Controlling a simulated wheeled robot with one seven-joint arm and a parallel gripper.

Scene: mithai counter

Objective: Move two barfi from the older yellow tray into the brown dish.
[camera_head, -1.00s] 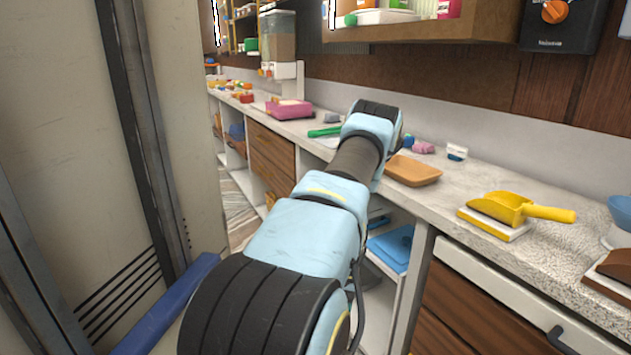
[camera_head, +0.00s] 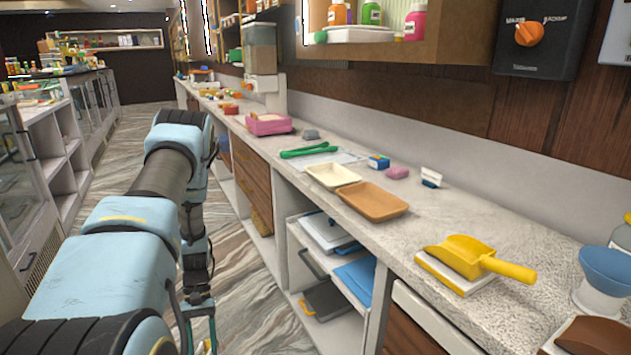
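A brown dish (camera_head: 373,203) lies on the stone counter on the right, and it looks empty. A pale cream-yellow tray (camera_head: 332,176) touches or nearly touches its far left side. I cannot tell whether it is the older yellow tray, and I make out no barfi in it. My arm reaches forward at the left and bends down over the floor, apart from the counter. My gripper (camera_head: 203,338) is low near the bottom edge, small and partly hidden by my arm. Its fingers are not clear.
A yellow scoop (camera_head: 468,254) rests closer. Open shelves are below the counter. The aisle floor (camera_head: 130,180) is clear.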

